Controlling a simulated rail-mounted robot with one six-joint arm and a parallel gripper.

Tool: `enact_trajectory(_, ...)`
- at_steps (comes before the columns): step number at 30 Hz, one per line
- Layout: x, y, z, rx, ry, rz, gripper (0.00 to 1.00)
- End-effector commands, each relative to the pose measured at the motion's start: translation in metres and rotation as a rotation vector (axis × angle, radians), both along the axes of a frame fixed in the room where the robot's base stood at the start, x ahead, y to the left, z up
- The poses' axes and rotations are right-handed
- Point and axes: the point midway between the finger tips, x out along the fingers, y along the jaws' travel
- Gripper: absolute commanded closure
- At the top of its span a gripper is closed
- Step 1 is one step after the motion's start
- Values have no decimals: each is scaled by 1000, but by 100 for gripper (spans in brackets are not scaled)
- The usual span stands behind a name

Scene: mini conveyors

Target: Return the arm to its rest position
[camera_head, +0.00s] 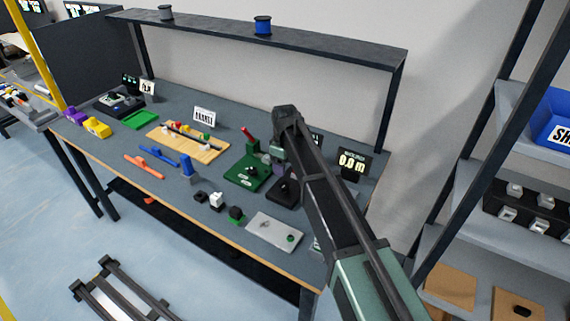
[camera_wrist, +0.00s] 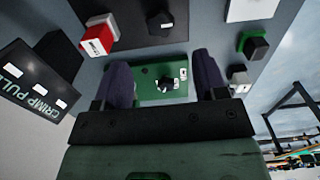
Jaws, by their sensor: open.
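My gripper (camera_wrist: 163,80) is open in the wrist view, its two dark fingers apart with nothing held between them. Beyond the fingers lies a green board (camera_wrist: 148,94) with a small black part and small white parts on it. In the head view my arm reaches in from the lower right and bends down over the workbench (camera_head: 165,200). My gripper there (camera_head: 278,153) hangs beside the green fixture (camera_head: 240,178); its fingers are hard to make out, and I cannot tell its height above the bench.
A dark display sign (camera_wrist: 38,85) and a red and white block (camera_wrist: 97,40) are close by in the wrist view. A black fixture (camera_head: 283,192) and a grey plate (camera_head: 272,232) sit on the bench. An overhead shelf (camera_head: 330,45) runs behind; a rack with a blue bin (camera_head: 553,118) stands right.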

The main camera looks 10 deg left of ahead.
Motion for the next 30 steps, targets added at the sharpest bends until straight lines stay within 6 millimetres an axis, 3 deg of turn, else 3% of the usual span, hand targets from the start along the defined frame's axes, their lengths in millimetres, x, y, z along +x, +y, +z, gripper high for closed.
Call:
enact_trajectory(1, 0, 0, 19, 0, 0, 0, 34)
enact_trajectory(3, 0, 0, 24, 0, 0, 0, 34)
enact_trajectory(16, 0, 0, 20, 0, 0, -2, 34)
enact_trajectory(20, -7, -3, 20, 0, 0, -137, 34)
enact_trajectory(23, -71, -46, 20, -1, 0, -416, 34)
enact_trajectory(27, -162, -144, 20, -1, -1, -809, 34)
enact_trajectory(30, -219, -202, 20, -1, -1, -1014, 34)
